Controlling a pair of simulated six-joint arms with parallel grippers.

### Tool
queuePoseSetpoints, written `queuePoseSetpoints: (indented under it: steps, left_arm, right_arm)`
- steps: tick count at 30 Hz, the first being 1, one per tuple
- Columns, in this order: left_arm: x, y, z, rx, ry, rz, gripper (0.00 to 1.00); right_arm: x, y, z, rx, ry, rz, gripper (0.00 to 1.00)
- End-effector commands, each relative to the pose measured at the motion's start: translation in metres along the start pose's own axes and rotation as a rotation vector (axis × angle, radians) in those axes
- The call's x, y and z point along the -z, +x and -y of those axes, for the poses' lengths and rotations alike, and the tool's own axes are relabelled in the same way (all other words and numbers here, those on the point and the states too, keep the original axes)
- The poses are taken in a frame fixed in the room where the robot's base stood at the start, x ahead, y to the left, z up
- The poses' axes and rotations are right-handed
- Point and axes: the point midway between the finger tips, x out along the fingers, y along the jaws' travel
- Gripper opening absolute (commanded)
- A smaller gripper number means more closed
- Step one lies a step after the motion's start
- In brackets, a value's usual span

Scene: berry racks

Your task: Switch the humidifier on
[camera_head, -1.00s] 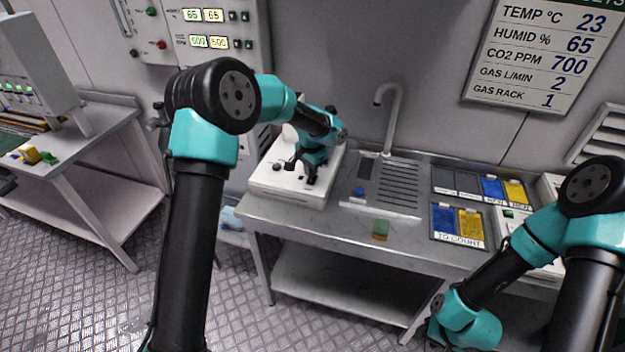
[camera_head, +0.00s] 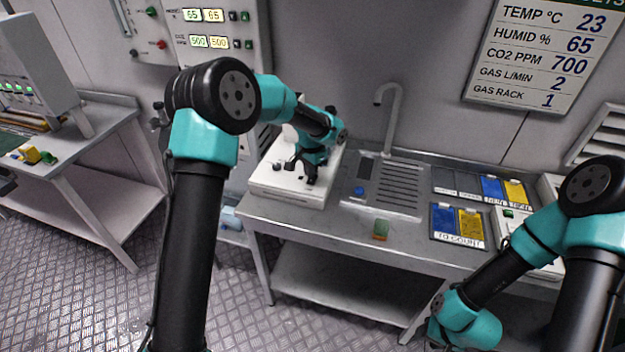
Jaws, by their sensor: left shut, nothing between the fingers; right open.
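A white box-shaped unit (camera_head: 275,187) stands on the left end of the steel counter, with small dark knobs or switches (camera_head: 277,166) on its top. I cannot tell for certain that it is the humidifier, as no name on it is readable. My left gripper (camera_head: 308,177) points down at the right part of its top, shut and empty. The gripper hides part of the top, and I cannot tell whether the fingertips touch it. My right arm comes in at the lower right; its wrist is at the bottom edge and its gripper fingers are not visible.
The steel counter (camera_head: 330,232) holds a sink drainer with a tap (camera_head: 392,110), a small green and orange block (camera_head: 381,229), and blue and yellow trays (camera_head: 457,226). A wall panel (camera_head: 210,55) has lit displays and buttons. The sign (camera_head: 545,52) reads humidity 65. A side table stands left.

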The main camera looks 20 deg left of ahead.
Motion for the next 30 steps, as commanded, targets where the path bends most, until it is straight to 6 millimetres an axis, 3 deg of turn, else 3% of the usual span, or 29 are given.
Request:
queuePoseSetpoints:
  steps: [30]
  left_arm:
    - [0.0,0.011,0.0,0.0,0.0,0.001,0.0]
  right_arm:
    - [0.0,0.0,0.0,0.0,0.0,0.0,0.43]
